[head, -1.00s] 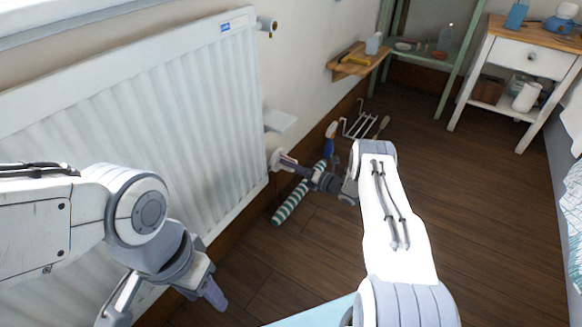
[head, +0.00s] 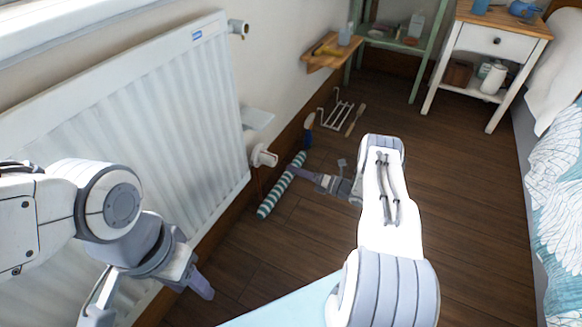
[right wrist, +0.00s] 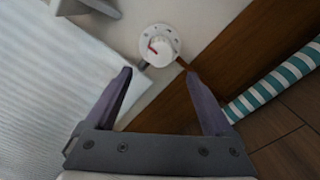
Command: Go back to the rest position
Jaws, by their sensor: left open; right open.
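My left gripper (head: 152,296) is open and empty at the lower left of the head view, in front of the radiator. My right gripper (head: 306,174) is extended low near the radiator's white valve knob (head: 263,156). In the right wrist view, my right gripper (right wrist: 158,80) has its two fingers spread apart with nothing between them. The round white knob (right wrist: 159,45), with a red mark on its face, lies just beyond the fingertips, apart from them.
The white radiator (head: 120,130) fills the left side. A green-and-white striped roll (head: 282,184) lies on the floor by the wall. A wall shelf (head: 330,54), a white nightstand (head: 488,42) and a bed (head: 556,180) stand farther off. The floor at right is clear.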

